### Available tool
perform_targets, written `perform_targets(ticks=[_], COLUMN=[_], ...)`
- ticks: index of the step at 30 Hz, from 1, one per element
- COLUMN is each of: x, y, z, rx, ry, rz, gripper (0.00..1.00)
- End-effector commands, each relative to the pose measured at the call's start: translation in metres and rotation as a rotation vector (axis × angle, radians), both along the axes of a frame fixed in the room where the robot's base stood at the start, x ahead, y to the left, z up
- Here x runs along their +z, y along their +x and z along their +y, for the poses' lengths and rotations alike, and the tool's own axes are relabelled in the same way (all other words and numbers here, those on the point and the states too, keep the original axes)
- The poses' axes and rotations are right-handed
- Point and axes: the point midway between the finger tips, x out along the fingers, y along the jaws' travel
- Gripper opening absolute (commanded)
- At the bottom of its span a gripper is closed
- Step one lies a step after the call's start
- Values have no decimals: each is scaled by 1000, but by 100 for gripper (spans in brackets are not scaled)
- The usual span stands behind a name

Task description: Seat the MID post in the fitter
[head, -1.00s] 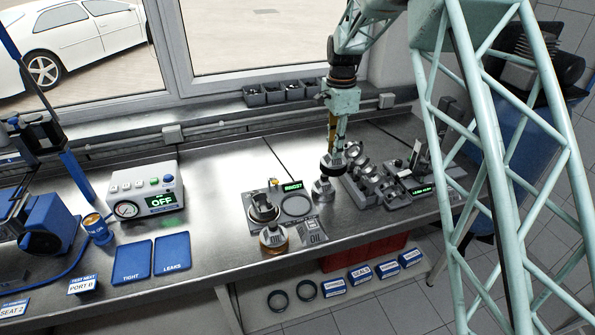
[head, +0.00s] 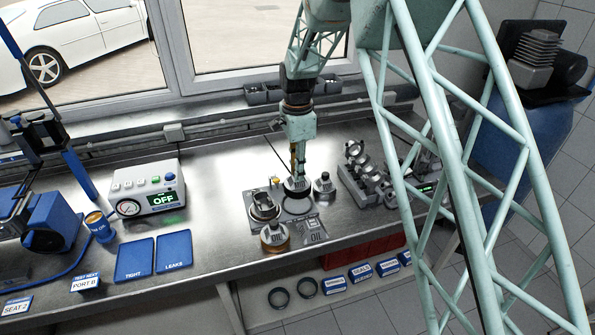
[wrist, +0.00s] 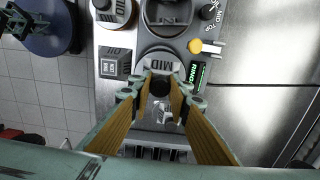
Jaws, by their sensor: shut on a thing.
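My gripper (head: 297,180) is shut on the MID post. In the wrist view the post's grey, MID-marked part (wrist: 156,66) shows just beyond my fingertips (wrist: 157,88). In the head view a dark disc (head: 296,188) shows at its low end, over the right half of the fitter. The fitter (head: 312,232) is a grey plate with a ring-shaped seat (head: 297,206) on the right and a well holding a metal part (head: 263,207) on the left. Whether the post touches the seat, I cannot tell.
A small metal part (head: 323,186) stands just right of my gripper. A yellow knob (wrist: 195,46) and green display (wrist: 195,75) line the fitter's back edge. Metal holders (head: 365,175) stand farther right.

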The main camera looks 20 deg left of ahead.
Motion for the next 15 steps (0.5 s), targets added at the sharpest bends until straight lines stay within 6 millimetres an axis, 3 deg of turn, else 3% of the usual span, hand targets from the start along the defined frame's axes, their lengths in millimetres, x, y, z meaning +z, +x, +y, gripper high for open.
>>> perform_targets(ticks=[15], x=[-8], y=[0], z=[0], rx=[0], ry=[0], rz=[0], gripper=[0])
